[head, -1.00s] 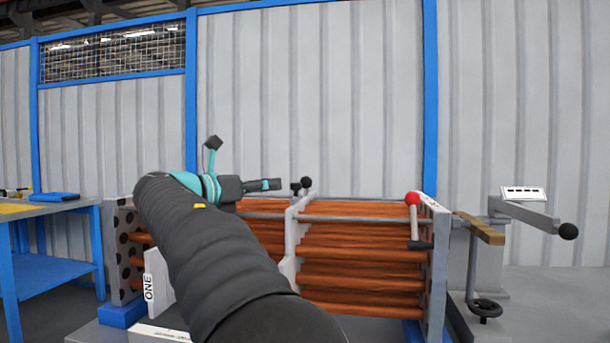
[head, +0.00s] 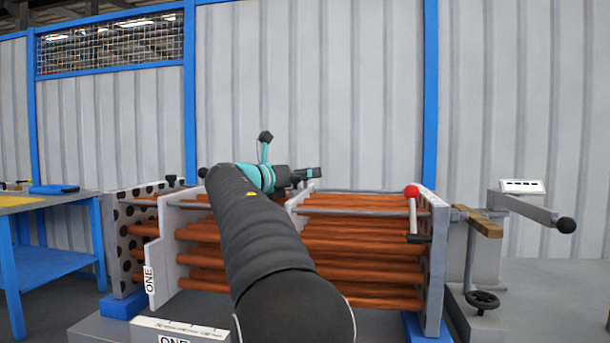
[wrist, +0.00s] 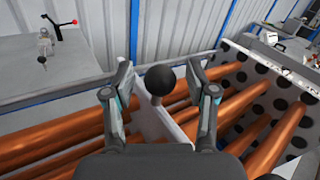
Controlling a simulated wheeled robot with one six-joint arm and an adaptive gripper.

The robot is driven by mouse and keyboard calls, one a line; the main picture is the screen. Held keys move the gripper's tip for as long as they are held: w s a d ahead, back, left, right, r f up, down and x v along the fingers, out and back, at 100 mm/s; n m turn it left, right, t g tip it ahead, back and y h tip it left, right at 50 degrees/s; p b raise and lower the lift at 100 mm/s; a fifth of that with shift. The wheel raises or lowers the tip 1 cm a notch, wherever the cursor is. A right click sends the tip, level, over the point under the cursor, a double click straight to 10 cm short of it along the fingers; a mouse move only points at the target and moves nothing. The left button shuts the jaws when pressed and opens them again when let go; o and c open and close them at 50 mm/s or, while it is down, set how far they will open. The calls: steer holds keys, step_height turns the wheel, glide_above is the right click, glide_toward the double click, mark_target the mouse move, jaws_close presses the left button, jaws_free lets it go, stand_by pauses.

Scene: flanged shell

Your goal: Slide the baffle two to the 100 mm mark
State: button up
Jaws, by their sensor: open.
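A pale baffle plate (head: 298,200) stands across the copper tubes near the middle of the bundle; I take it for baffle two, though no label shows on it. A black ball knob (wrist: 160,80) on a plate shows in the wrist view. My gripper (wrist: 162,85) is open, with one finger on each side of the knob in the picture; I cannot tell whether they touch it. In the head view my gripper (head: 314,173) is just above the middle plate's top. Baffle one (head: 165,255), labelled ONE, stands farther left. My arm hides part of the bundle between them.
A white marked strip (head: 180,329) lies at the front left; its figures are too small to read. A red-knobbed lever (head: 412,192) stands by the right end plate (head: 437,260). A handwheel (head: 482,300) is farther right, and a blue table (head: 50,250) stands left.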

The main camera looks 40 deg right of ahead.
steer(key=shift+d, duration=0.3)
